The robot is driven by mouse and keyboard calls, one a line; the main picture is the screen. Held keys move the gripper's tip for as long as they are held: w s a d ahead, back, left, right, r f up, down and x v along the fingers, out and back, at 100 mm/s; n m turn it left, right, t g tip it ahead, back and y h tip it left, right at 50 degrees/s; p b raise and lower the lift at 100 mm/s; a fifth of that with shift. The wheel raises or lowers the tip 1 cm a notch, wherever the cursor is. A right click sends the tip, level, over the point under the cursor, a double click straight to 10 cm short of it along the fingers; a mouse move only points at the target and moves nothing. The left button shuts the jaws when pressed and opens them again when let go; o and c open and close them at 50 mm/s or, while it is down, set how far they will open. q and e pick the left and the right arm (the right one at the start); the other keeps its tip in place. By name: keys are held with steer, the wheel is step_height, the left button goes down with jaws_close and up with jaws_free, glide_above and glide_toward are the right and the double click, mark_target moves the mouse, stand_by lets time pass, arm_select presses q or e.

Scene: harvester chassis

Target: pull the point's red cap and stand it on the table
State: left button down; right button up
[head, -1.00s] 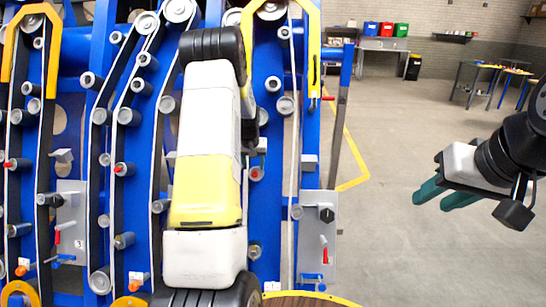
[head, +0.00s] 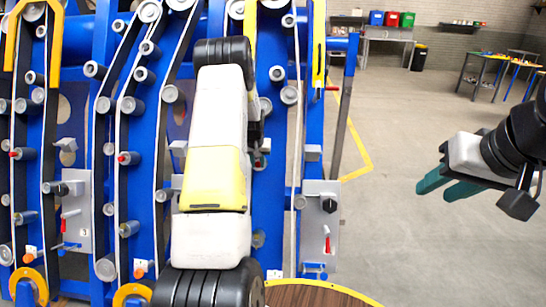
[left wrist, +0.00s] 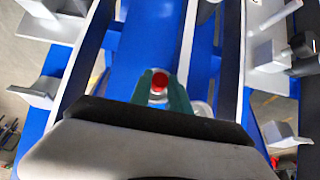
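In the left wrist view a red cap (left wrist: 159,81) sits between the green fingers of my left gripper (left wrist: 161,88), in front of a blue frame panel. The fingers are close on both sides of it; whether they press on it is not clear. In the head view my left arm hides most of that gripper. A small red-tipped post (head: 258,162) shows just right of the arm; I cannot tell if it is the same cap. My right gripper (head: 438,189) is open and empty over bare floor. A round brown table (head: 320,294) with a yellow rim shows at the bottom edge.
The blue harvester chassis (head: 88,122) with rollers, belts and several other red-tipped posts fills the left half. A grey plate with a red handle (head: 327,243) is at its right side. The floor (head: 415,245) on the right is clear. Workbenches stand far back.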

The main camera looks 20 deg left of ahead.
arm_select(q)
steer(key=shift+s+r, duration=0.1)
steer(key=shift+s+d+r, duration=0.2)
steer(key=shift+s+r, duration=0.25)
steer(key=shift+s, duration=0.3)
steer(key=shift+s+d+r, duration=0.2)
steer(key=shift+s+r, duration=0.2)
steer(key=shift+s, duration=0.3)
